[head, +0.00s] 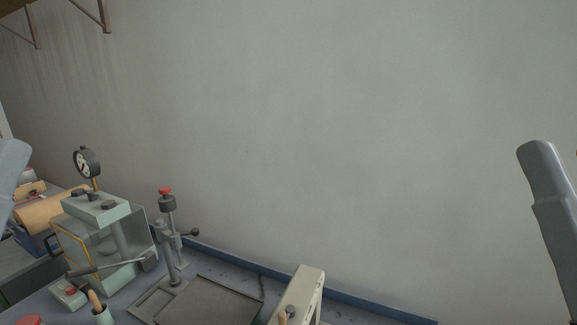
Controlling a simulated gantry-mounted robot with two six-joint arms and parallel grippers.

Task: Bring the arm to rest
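In the head view a grey link of my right arm stands upright at the right edge. A grey part of my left arm shows at the left edge. Neither gripper is in the picture, so I cannot see their fingers or whether they hold anything.
A pale green press with a round gauge (87,162) stands at the left of the bench. Beside it is a stand with a red knob (165,191) and a dark flat plate (212,301). A cream-coloured device (308,287) is at the bottom centre. A bare grey wall (330,130) fills the back.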

